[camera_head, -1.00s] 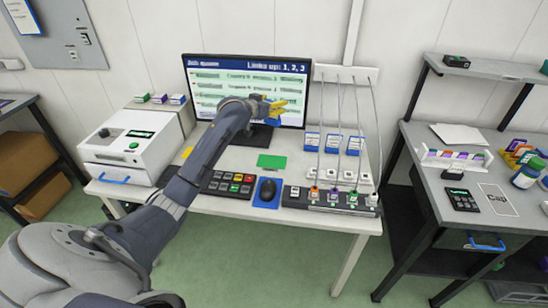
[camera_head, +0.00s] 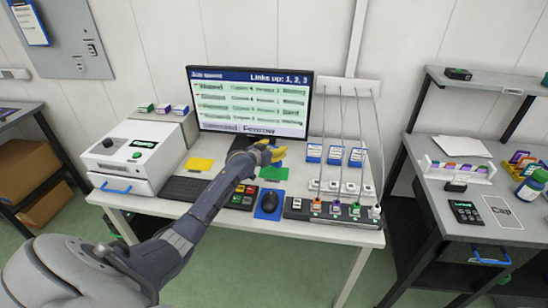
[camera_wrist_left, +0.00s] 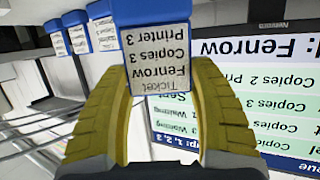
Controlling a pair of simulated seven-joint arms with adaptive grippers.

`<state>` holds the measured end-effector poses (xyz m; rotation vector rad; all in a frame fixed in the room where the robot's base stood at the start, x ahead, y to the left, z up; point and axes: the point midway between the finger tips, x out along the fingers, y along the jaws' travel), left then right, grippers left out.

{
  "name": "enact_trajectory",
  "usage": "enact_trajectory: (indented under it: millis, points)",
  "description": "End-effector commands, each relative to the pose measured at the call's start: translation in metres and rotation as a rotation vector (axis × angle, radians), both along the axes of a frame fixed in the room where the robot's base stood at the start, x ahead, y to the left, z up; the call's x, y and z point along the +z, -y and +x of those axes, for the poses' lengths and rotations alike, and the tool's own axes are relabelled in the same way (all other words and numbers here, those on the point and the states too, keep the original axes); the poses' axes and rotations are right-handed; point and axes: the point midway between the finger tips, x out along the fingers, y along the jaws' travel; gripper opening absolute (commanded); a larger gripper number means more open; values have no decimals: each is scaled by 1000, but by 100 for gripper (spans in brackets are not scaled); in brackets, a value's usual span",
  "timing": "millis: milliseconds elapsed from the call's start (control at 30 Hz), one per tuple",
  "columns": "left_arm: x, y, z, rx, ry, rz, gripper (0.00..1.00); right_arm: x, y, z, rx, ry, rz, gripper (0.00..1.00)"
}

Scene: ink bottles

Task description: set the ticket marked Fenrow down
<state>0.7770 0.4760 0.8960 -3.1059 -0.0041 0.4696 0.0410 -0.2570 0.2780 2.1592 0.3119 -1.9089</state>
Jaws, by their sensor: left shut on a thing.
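My left gripper (camera_head: 268,152) has yellow fingers and is over the desk, in front of the monitor's lower edge and near the green pad (camera_head: 273,173). In the left wrist view the gripper (camera_wrist_left: 157,85) is shut on a white ticket with a blue end (camera_wrist_left: 158,60). The ticket's print reads upside down there: Ticket, Fenrow, Copies 3, Printer 3. In the head view the ticket cannot be made out at the fingers. The monitor (camera_head: 250,100) shows a job list with Fenrow in its bottom line. My right gripper is not in view.
Three blue-and-white tickets or boxes (camera_head: 335,154) stand right of the monitor. A yellow pad (camera_head: 199,164), keyboard (camera_head: 190,189), button panel (camera_head: 243,197), mouse (camera_head: 269,196) and cable switch box (camera_head: 335,210) lie around the arm. A white printer-like machine (camera_head: 137,150) stands left.

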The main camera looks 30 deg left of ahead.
Motion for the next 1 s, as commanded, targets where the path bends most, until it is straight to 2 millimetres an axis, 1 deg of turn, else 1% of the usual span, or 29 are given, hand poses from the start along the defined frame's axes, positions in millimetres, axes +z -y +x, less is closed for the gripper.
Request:
enact_trajectory:
  millis: [200, 333, 433, 700, 900, 933, 1000]
  points:
    - [-27, 0, 0, 1, -2, -2, 13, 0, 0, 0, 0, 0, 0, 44]
    - [-38, 0, 0, 1, -1, -2, 13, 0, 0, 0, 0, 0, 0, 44]
    - [-41, 0, 0, 1, -1, 0, 13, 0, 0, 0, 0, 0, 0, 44]
    - [-41, 0, 0, 0, 0, -1, 13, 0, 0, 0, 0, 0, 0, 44]
    - [-45, 0, 0, 0, 0, 0, 13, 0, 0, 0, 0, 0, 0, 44]
    - [-46, 0, 0, 0, -1, 0, 64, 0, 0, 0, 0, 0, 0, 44]
    - [-46, 0, 0, 0, -1, 0, 72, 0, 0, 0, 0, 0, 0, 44]
